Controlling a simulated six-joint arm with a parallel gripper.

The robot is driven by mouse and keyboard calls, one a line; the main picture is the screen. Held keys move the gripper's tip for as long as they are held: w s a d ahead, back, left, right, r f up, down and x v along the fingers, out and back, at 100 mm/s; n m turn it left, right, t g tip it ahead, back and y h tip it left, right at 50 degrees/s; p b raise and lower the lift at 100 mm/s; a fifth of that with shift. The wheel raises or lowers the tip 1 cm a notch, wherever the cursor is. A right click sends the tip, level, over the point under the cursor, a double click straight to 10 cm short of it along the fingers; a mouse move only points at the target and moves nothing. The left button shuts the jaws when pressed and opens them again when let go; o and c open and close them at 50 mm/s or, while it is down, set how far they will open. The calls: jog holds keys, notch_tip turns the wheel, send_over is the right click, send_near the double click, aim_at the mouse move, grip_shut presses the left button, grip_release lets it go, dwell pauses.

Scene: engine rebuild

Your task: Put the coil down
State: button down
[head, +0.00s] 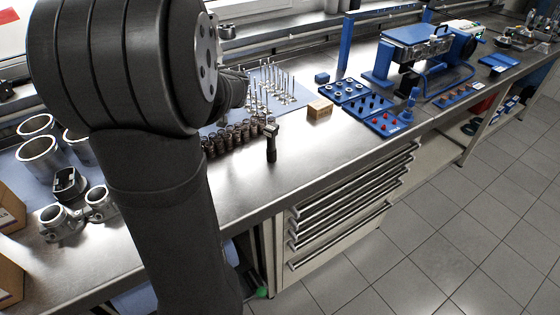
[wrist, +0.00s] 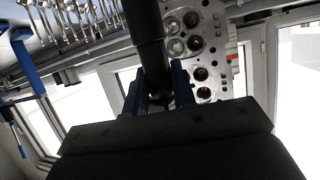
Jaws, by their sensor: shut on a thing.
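In the wrist view my gripper (wrist: 158,88) is shut on the coil (wrist: 150,40), a long black tube that runs up from between the blue-grey fingers. A cylinder head (wrist: 205,60) with round chambers shows beyond it; I cannot tell whether the coil touches it. In the head view my arm hides the gripper and the held coil. A black upright piece with a squarish head (head: 271,142), perhaps another coil, stands near the bench's front edge.
Several upright valves (head: 272,85) and a row of dark springs (head: 235,137) stand behind the black piece. A wooden block (head: 319,108) and blue part trays (head: 375,108) lie to the right. Metal cylinders (head: 42,157) stand at left. The front bench strip (head: 320,150) is bare.

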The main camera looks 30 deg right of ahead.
jog(key=s+d+f+m+g+h, duration=0.1)
jog(key=s+d+f+m+h, duration=0.1)
jog(key=s+d, duration=1)
jog(key=s+d+f+m+g+h, duration=0.1)
jog(key=s+d+f+m+h, duration=0.15)
jog(key=s+d, duration=0.9)
jog(key=shift+w+d+f, duration=0.1)
jog(key=shift+w+f, duration=1.55)
jog(key=shift+w, duration=0.6)
jog(key=shift+w+d+f, duration=0.1)
jog(key=shift+w+f, duration=1.6)
jog(key=shift+w, duration=0.55)
jog(key=shift+w+d+f, duration=0.1)
jog(key=shift+w+f, duration=1.55)
jog(key=shift+w, duration=0.6)
jog(key=shift+f, duration=0.2)
jog(key=c, duration=1.2)
grip_release()
jog(key=shift+r, duration=0.1)
